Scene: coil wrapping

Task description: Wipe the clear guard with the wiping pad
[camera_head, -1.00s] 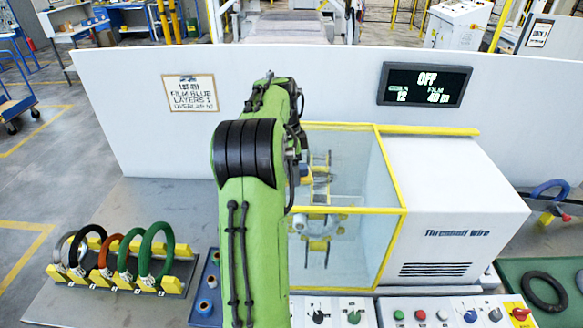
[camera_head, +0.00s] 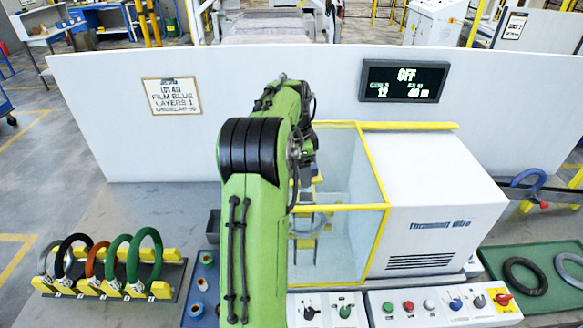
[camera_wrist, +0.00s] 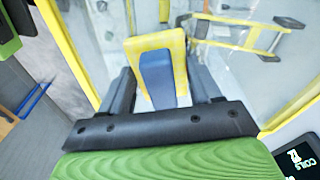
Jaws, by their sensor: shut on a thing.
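The clear guard (camera_head: 348,166) is a see-through box with yellow edges, beside the white machine in the head view. It also fills much of the wrist view, where its yellow edge (camera_wrist: 68,50) runs at the left. My gripper (camera_wrist: 163,88) is shut on the wiping pad (camera_wrist: 157,78), which shows a blue block with a yellow border between the fingers. The pad is at or close to the guard; I cannot tell whether it touches. In the head view my arm hides the gripper and pad and covers the guard's left part.
A white machine housing (camera_head: 430,190) stands right of the guard, with a button panel (camera_head: 440,308) in front. A rack (camera_head: 105,280) of several coloured coils stands at the left. A green mat (camera_head: 545,310) with rings lies at the right. A white wall (camera_head: 240,75) rises behind.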

